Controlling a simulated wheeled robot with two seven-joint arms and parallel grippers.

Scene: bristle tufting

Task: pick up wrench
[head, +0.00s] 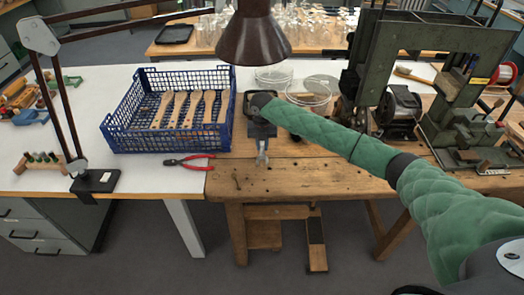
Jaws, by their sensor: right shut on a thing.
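My right arm reaches in from the right, and its gripper (262,139) points down over the near edge area of the wooden workbench (300,172). The gripper is shut on a small silver-grey metal piece, which looks like the wrench (262,156). The wrench hangs below the jaws, its upper part hidden by the gripper. I cannot tell whether its lower end touches the bench top. My left gripper is not in view.
A blue crate (117,143) with several wooden brush handles stands left of the gripper. Red-handled pliers (190,162) lie in front of it. A dark lamp shade (253,42) hangs above. Glass dishes (308,92) and a green machine (366,50) stand behind and to the right.

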